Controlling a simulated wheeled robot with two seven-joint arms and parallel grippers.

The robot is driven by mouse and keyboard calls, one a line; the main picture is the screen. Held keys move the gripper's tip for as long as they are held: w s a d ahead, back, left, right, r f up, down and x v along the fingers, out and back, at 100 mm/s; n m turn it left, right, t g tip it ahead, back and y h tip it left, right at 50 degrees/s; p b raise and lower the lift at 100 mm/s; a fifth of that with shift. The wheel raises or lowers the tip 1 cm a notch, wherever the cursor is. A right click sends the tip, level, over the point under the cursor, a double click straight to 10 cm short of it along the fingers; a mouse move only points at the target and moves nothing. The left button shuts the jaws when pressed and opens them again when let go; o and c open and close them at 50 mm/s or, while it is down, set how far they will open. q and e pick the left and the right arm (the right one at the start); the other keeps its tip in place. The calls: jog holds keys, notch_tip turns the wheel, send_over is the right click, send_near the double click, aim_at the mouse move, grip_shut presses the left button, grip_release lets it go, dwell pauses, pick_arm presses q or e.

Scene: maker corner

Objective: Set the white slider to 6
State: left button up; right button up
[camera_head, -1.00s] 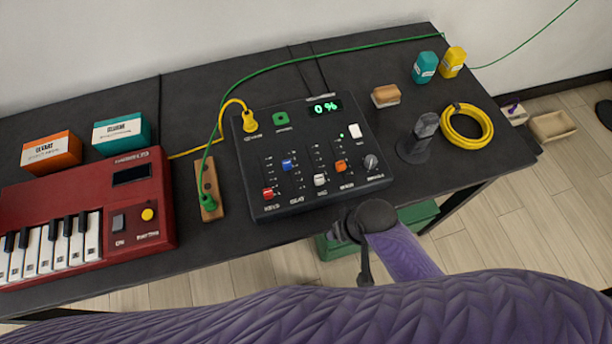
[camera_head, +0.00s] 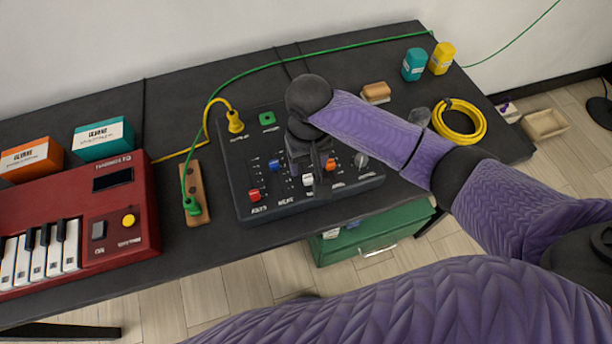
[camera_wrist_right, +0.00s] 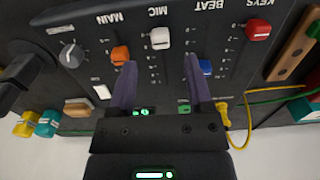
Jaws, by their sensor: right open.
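The white slider (camera_head: 308,180) is on the black mixer (camera_head: 238,172), in the column marked MIC. In the right wrist view the white slider (camera_wrist_right: 160,38) sits near the 0 end of its scale, at the mixer's front. My right gripper (camera_head: 318,168) points down over the mixer, just behind the white slider in the head view. In the right wrist view my right gripper (camera_wrist_right: 160,75) is open, with nothing between its fingers, one on each side of the MIC column. The arm hides the mixer's display in the head view. My left gripper is not in view.
Red (camera_wrist_right: 258,30), blue (camera_wrist_right: 205,67) and orange (camera_wrist_right: 120,55) sliders flank the white one. A grey knob (camera_wrist_right: 71,55) and a white button (camera_wrist_right: 102,92) are on the mixer. A red keyboard (camera_head: 140,185) stands left. A yellow cable coil (camera_head: 480,125) lies right.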

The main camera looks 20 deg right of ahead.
aim_at(308, 177)
notch_tip(308, 177, down, 4)
jog(key=shift+f+b, duration=0.1)
jog(key=shift+b, duration=0.6)
jog(key=shift+f, duration=0.3)
jog(key=c, duration=0.9)
grip_shut()
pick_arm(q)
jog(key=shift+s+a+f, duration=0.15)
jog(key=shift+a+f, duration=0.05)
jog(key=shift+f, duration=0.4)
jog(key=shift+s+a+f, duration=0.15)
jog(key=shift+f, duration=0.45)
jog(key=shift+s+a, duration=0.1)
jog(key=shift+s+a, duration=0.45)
